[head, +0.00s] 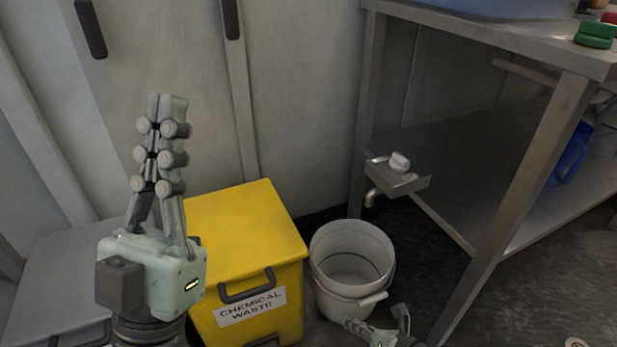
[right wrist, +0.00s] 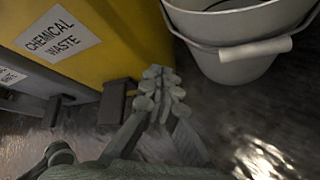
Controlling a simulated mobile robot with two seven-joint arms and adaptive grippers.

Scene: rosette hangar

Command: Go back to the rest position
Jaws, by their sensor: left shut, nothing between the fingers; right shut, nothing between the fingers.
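My left gripper (head: 167,98) stands upright at the left of the head view, its fingers closed together and empty. It is seen in front of the grey cabinet doors (head: 310,100) and partly covers the yellow bin's left side. My right gripper (head: 402,308) shows only in part at the bottom edge of the head view, in front of the white bucket's lower right. In the right wrist view, my right gripper (right wrist: 158,72) has its fingers together with nothing between them. It is seen between the yellow bin and the bucket, above the dark floor.
A yellow chemical waste bin (head: 240,225) stands beside an open white bucket (head: 350,240) with a handle. A metal tap box (head: 398,176) juts out above the bucket. A metal bench (head: 545,50) with a leg and lower shelf fills the right. A grey bin (head: 65,265) stands at left.

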